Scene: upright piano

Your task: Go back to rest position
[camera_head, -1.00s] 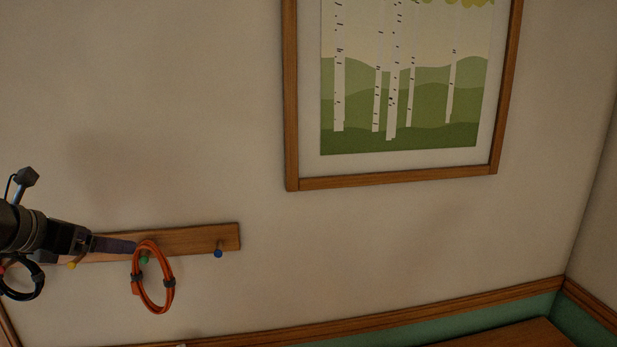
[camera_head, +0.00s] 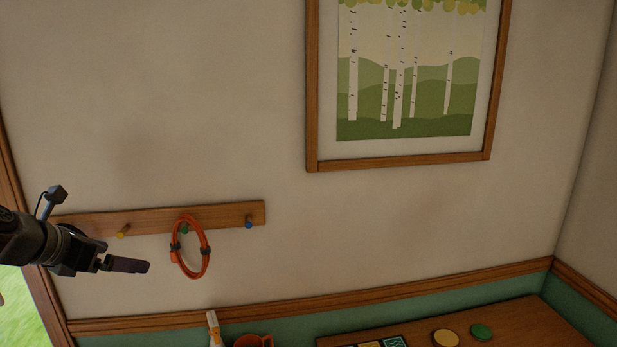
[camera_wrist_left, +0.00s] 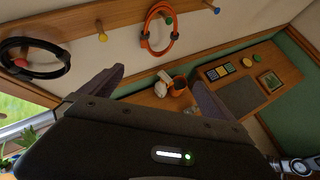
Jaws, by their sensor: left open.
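My left gripper (camera_head: 125,265) is in front of the wall at the left of the head view, below the peg rail. In the left wrist view its two fingers (camera_wrist_left: 155,88) are spread apart with nothing between them. An orange coiled cable (camera_head: 190,247) hangs on the green peg of the wooden peg rail (camera_head: 150,217), to the right of my gripper and apart from it. The cable also shows in the left wrist view (camera_wrist_left: 147,35). My right gripper is not in view.
A black coiled cable (camera_wrist_left: 62,62) hangs on the red peg. Yellow (camera_head: 123,231) and blue (camera_head: 248,222) pegs are bare. A framed birch picture (camera_head: 312,100) hangs on the wall. Below are a wooden top (camera_head: 510,318), an orange mug (camera_head: 262,341) and a white bottle (camera_head: 213,327).

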